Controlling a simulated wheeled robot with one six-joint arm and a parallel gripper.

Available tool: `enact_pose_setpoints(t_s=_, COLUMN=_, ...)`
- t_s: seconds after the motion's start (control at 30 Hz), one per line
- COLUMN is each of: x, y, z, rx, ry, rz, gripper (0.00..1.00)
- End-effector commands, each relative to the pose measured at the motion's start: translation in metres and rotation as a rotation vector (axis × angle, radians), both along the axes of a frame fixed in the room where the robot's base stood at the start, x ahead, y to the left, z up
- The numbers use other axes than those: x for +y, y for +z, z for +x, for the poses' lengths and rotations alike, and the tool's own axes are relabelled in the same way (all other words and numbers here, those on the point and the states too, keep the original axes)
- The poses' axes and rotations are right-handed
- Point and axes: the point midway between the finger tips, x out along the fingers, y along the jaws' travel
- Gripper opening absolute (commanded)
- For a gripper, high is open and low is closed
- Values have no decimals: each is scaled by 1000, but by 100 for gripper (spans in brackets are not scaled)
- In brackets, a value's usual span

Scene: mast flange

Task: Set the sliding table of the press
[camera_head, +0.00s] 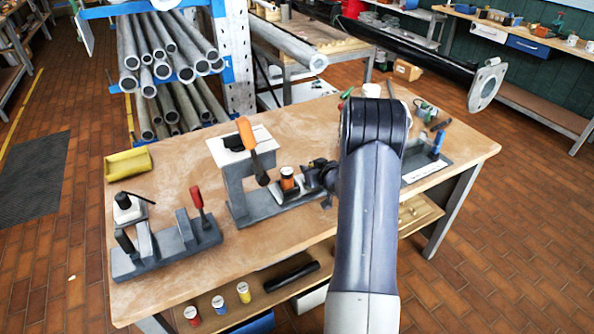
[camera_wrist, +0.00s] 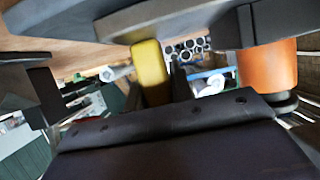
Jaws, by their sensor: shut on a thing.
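The press (camera_head: 240,190) is a grey frame on the middle of the workbench, with an orange-handled lever (camera_head: 246,134) raised at its top. Its sliding table (camera_head: 291,193) is a dark plate low at its right side. The exact grip is hidden. A yellow piece (camera_wrist: 150,72) shows mid-picture in the wrist view; I cannot tell whether it is touched.
A grey fixture with a red-handled clamp (camera_head: 170,242) stands at the bench's left front. A yellow bin (camera_head: 128,163) lies behind it. Another fixture with a blue handle (camera_head: 428,158) is right of my arm. A pipe rack (camera_head: 170,55) stands behind. The workbench (camera_head: 185,165) has bare wood left of the press.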

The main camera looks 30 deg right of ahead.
Motion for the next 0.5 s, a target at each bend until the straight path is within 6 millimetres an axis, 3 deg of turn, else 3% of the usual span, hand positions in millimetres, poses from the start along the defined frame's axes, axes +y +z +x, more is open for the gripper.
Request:
enact_pose_setpoints(t_s=0.1, x=-29, y=2, z=0, rx=2, ry=-4, rz=4, gripper=0)
enact_pose_setpoints(t_s=0.2, x=-41, y=1, z=1, rx=1, ry=-2, rz=4, gripper=0)
enact_pose_setpoints(t_s=0.5, x=-47, y=0, z=1, rx=0, ry=-3, rz=2, gripper=0)
